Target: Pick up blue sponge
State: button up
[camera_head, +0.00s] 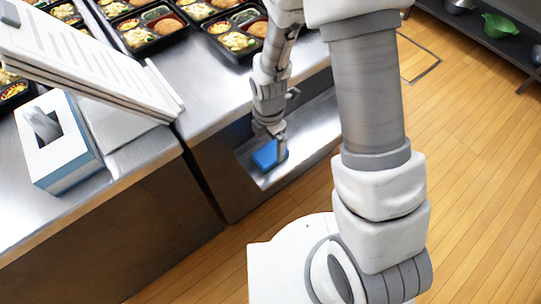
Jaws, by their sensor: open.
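The blue sponge (265,156) is a small blue block lying on the lower metal ledge (315,129) at the front of the steel counter. My gripper (278,144) points down right at the sponge, with a finger in front of its right part. The gripper is open. The far finger is hard to make out, and I cannot tell whether either finger touches the sponge.
Several black bento trays (146,46) with food stand along the back of the counter (203,88). A white and blue tissue box (58,142) stands at the left, beneath a slanted white panel (85,58). A green bowl (500,27) sits on a dark shelf at top right. The wooden floor (475,150) at right is clear.

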aim_at(271, 152)
jog(key=f+b, duration=0.1)
jog(key=f, duration=0.4)
jog(key=shift+d+f+b, duration=0.15)
jog(key=shift+d+b, duration=0.05)
jog(key=shift+b, duration=0.1)
jog(key=c, duration=1.2)
